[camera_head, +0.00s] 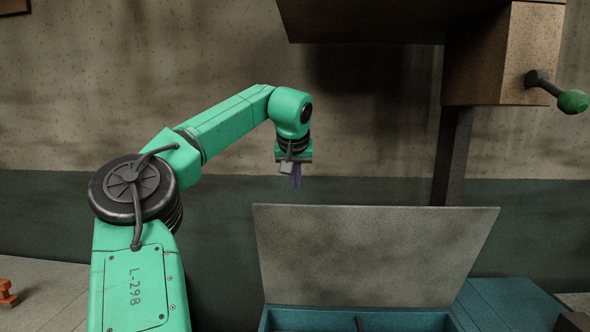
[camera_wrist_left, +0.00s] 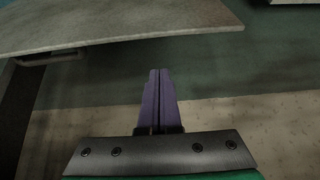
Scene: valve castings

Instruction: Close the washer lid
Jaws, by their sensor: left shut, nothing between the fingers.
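The washer lid (camera_head: 375,255) is a flat grey panel. It stands raised and tilted at the back of a blue box-shaped washer (camera_head: 290,318), whose open top shows at the bottom of the head view. The lid also shows at the top of the left wrist view (camera_wrist_left: 110,25). My left gripper (camera_head: 296,180) hangs pointing down, above the lid's upper left edge in the picture and apart from it. Its purple fingers are together and empty in the left wrist view (camera_wrist_left: 158,100). My right gripper is not in view.
A brown box-like housing (camera_head: 500,55) with a green-knobbed lever (camera_head: 572,101) hangs at upper right on a dark post (camera_head: 452,155). A blue surface (camera_head: 505,305) lies right of the washer. A small orange object (camera_head: 7,293) sits at far left.

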